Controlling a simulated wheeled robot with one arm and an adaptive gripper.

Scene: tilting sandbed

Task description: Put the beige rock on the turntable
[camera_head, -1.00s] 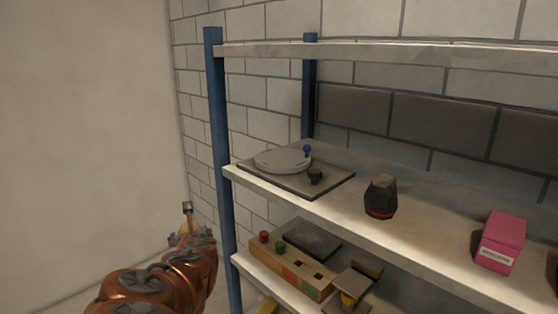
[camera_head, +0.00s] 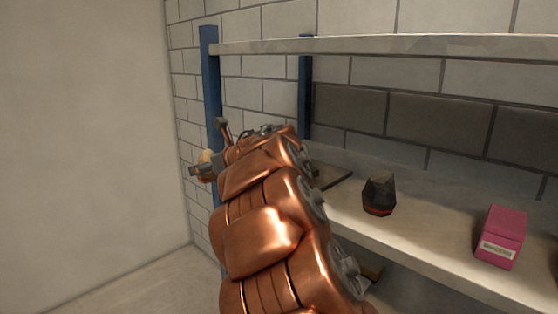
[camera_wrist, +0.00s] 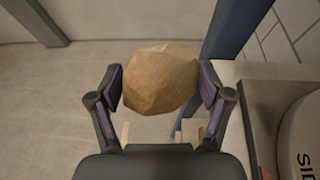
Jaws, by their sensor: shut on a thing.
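The beige rock (camera_wrist: 160,78) is held between the two fingers of my gripper (camera_wrist: 161,90) in the wrist view. In the head view my gripper (camera_head: 200,169) is beside the shelf's left blue post, and only a small part of the rock (camera_head: 206,156) shows. The turntable's dark base (camera_head: 332,177) is mostly hidden behind my copper arm in the head view. In the wrist view its pale platter (camera_wrist: 303,140), with lettering, is at the right edge. The rock is apart from the platter, to its left in that view.
A blue shelf post (camera_head: 211,75) stands close to my gripper; it also shows in the wrist view (camera_wrist: 233,38). On the shelf board (camera_head: 430,240) are a dark rock-like object with a red band (camera_head: 379,193) and a pink box (camera_head: 500,236). An upper board (camera_head: 400,45) runs above.

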